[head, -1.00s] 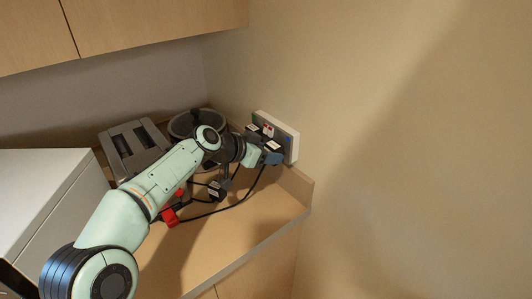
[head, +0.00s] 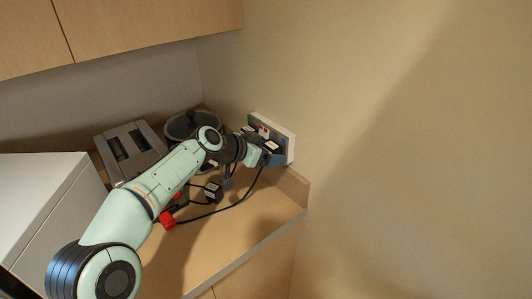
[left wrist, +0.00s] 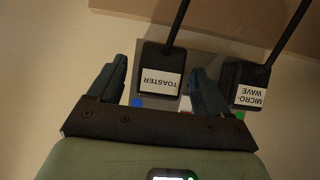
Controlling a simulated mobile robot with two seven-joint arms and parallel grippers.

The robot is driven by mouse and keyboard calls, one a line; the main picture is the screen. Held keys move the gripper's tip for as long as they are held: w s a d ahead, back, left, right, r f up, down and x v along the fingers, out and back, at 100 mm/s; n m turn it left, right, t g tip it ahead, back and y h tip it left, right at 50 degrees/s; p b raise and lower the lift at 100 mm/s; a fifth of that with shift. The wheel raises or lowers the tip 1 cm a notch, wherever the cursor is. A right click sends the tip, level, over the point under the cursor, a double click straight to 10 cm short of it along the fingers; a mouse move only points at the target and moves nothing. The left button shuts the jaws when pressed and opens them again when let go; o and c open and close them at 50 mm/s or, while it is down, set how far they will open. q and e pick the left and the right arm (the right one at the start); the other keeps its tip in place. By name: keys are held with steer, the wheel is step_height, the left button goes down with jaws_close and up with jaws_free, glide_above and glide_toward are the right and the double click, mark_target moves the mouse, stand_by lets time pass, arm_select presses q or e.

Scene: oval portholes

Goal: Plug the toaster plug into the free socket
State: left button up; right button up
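The toaster plug (left wrist: 160,78) is black with a white TOASTER label. In the left wrist view it sits at the socket panel (left wrist: 210,47), near a blue dot (left wrist: 137,103), its cord leading away at the top. My left gripper (left wrist: 158,70) is open, one finger on each side of the plug, with small gaps showing. In the head view my left gripper (head: 268,151) is at the wall socket panel (head: 288,137) and partly hides it. How deep the plug sits cannot be told. My right gripper is not in view.
The microwave plug (left wrist: 246,85) is close beside my right-hand finger in the wrist view. A grey toaster (head: 130,150), a round pot (head: 183,124), a black labelled block (head: 213,192) and a red item (head: 167,220) stand on the counter. The counter's front right is clear.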

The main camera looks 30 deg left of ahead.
arm_select(q)
steer(key=shift+s+a, duration=0.1)
steer(key=shift+s, duration=0.05)
steer(key=b+v, duration=0.1)
steer(key=v, duration=1.2)
steer(key=shift+b, duration=0.35)
steer(key=shift+r, duration=0.1)
